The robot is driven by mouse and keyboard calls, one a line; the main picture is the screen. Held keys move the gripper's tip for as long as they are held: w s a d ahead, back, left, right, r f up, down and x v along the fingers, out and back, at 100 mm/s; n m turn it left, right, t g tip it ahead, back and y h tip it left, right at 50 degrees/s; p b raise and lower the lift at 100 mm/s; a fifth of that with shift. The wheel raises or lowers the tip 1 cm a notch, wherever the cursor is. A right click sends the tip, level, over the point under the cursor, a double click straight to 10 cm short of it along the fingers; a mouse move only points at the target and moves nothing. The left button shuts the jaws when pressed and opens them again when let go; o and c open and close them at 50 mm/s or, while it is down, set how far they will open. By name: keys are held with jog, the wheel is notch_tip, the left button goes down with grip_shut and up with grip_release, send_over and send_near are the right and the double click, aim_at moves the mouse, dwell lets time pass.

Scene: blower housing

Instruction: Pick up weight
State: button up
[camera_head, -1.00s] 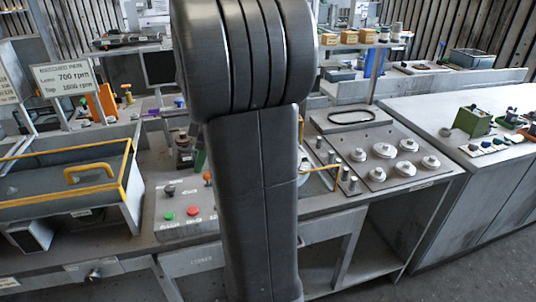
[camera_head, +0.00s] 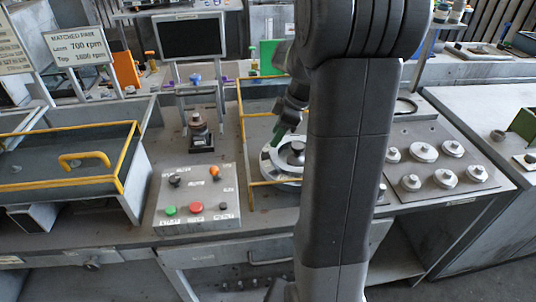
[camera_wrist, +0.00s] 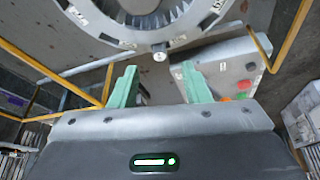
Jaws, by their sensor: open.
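Several round silver knobbed pieces that look like weights (camera_head: 423,152) sit on a grey plate (camera_head: 425,190) right of my arm in the head view. A round pale rotor (camera_head: 275,166) with a dark hub sits inside a yellow frame, partly hidden by my arm. My gripper (camera_wrist: 160,82) is open and empty, its two green fingers apart in the wrist view. The rotor's toothed ring (camera_wrist: 160,28) fills the top of that view, just beyond the fingers, with a small round silver piece (camera_wrist: 160,57) at its edge. I cannot tell whether that piece is a weight.
Yellow rails (camera_head: 243,150) stand around the rotor. A control panel (camera_head: 190,188) with red and green buttons is to the left; it also shows in the wrist view (camera_wrist: 225,75). A yellow-edged tray (camera_head: 70,185) stands at far left. A dark screen (camera_head: 190,37) is behind.

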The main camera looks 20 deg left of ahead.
aim_at(266, 150)
jog(key=shift+a+p+x, duration=0.2)
jog(key=shift+p+x, duration=0.55)
jog(key=shift+x, duration=2.65)
jog(key=shift+r, duration=0.1)
grip_shut()
